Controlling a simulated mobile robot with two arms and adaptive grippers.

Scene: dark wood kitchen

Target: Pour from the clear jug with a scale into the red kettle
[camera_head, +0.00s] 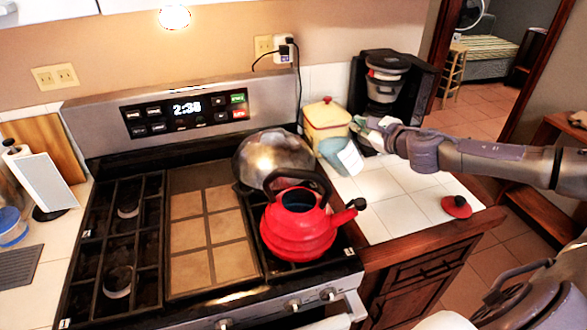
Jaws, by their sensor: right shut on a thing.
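The red kettle (290,235) sits on the front right burner of the stove. Its top is open and its spout points right. Its red lid (456,207) lies apart on the white tiled counter at the right. My right gripper (368,128) reaches in from the right and is shut on the clear jug (331,157), which looks pale blue with a white patch on its side. The jug is behind and to the right of the kettle, over the counter. I cannot tell whether it touches the counter. My left gripper is not in view.
A shiny metal domed pot (272,157) stands on the rear burner behind the kettle. A yellow canister with a red lid (325,121) and a black coffee maker (388,88) stand behind the jug. The counter between jug and red lid is clear.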

